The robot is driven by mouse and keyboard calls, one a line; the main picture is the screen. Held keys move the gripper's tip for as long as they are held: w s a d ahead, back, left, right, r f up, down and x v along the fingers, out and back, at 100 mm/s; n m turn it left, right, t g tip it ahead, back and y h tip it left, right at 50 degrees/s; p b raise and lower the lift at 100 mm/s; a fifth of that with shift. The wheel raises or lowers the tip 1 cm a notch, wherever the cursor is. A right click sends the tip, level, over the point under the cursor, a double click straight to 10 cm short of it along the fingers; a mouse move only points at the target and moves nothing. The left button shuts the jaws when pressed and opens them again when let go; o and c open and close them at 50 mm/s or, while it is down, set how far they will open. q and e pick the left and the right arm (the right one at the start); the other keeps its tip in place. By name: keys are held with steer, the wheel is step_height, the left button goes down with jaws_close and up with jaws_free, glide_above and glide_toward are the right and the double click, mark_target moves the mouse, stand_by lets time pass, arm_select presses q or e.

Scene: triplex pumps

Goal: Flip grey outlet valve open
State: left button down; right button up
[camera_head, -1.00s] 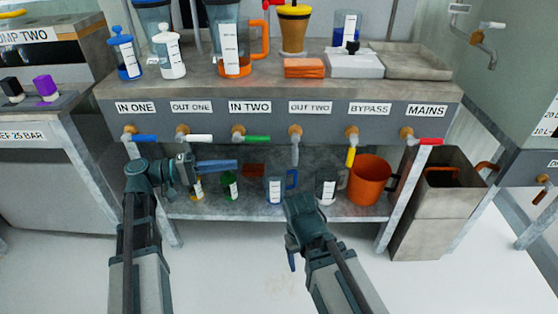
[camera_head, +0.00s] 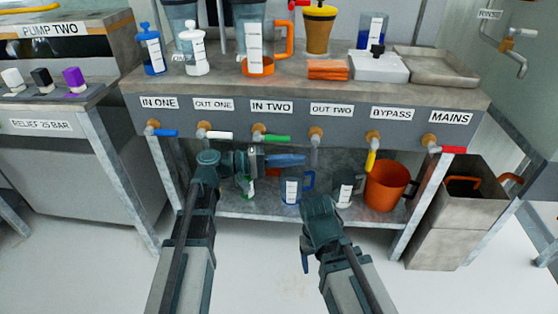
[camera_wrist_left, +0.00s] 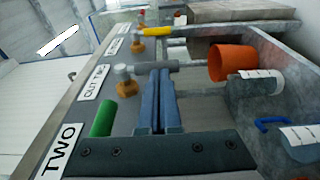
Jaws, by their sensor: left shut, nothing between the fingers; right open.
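The grey outlet valve (camera_head: 316,148) sits under the OUT TWO label (camera_head: 331,109), its grey handle hanging down from a brass-coloured body. In the left wrist view its handle (camera_wrist_left: 180,65) runs to the right from its body (camera_wrist_left: 127,88). My left gripper (camera_head: 303,159) is shut and empty, pointing right, its tips close to the left of the handle. In the left wrist view the closed blue fingers (camera_wrist_left: 160,75) end beside the handle; I cannot tell if they touch. My right gripper (camera_head: 306,258) is open and empty, low in front of the bench, its fingers partly hidden.
The green-handled valve (camera_head: 272,138) is left of the grey one, the yellow-handled valve (camera_head: 371,158) right. Below, the shelf (camera_head: 260,209) holds jugs (camera_head: 290,193) and an orange bucket (camera_head: 385,185). The floor in front is clear.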

arm_select(q)
steer(key=shift+w+d, duration=0.15)
steer(key=shift+d, duration=0.35)
